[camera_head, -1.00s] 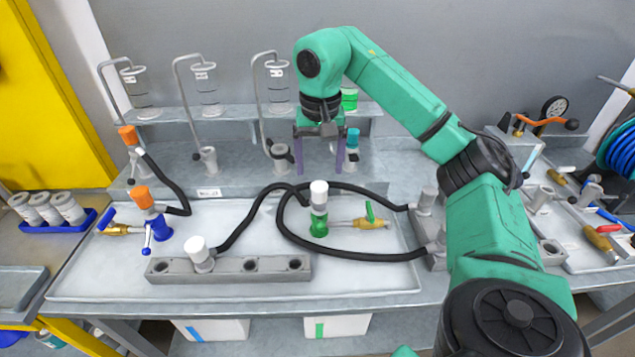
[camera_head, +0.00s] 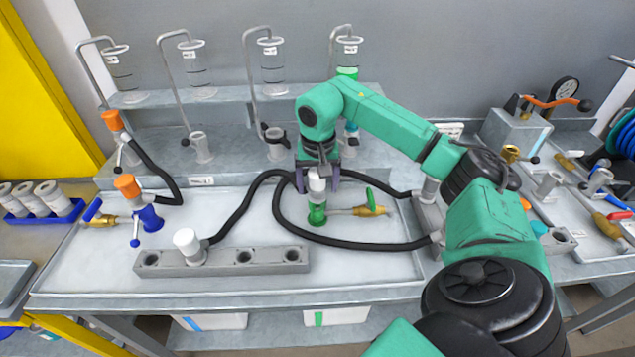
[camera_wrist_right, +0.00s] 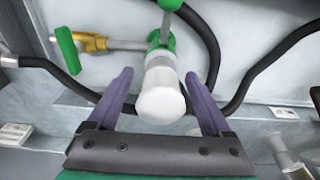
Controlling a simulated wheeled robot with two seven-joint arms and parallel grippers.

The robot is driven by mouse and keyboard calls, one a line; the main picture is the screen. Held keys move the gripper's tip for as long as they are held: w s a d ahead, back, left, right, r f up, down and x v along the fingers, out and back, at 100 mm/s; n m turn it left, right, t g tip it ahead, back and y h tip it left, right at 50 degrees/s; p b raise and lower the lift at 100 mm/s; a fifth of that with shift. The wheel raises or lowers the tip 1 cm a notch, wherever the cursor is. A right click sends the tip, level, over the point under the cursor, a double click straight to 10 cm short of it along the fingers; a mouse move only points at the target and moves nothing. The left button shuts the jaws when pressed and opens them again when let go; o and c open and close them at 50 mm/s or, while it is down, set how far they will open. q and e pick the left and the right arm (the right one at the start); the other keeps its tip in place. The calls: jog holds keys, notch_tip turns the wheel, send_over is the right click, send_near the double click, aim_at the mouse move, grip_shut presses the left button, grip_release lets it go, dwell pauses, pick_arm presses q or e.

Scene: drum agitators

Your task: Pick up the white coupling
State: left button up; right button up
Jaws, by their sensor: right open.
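A white coupling (camera_head: 317,182) stands upright on the green fitting (camera_head: 317,213) in the middle of the white tray (camera_head: 80,268). My right gripper (camera_head: 318,189) is open, with one purple finger on each side of this coupling. In the right wrist view the coupling (camera_wrist_right: 161,92) lies between the two spread fingers, with visible gaps on both sides. A second white cylindrical piece (camera_head: 187,242) stands on the grey block (camera_head: 222,262) at the front left. My left gripper is not in view.
Black hoses (camera_head: 340,241) curve around the green fitting. A brass valve with a green handle (camera_head: 370,208) extends to its right. A blue fitting with an orange top (camera_head: 128,186) stands at left. Glass cylinders (camera_head: 273,66) and hooked pipes line the back shelf.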

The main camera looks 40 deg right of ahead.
jog(key=shift+f, duration=0.1)
jog(key=shift+w, duration=0.1)
grip_shut()
jog(key=shift+r, duration=0.45)
notch_tip(320, 180, up, 10)
jog(key=shift+f, duration=0.2)
notch_tip(320, 180, up, 10)
jog(key=p, duration=0.6)
jog(key=shift+f, duration=0.2)
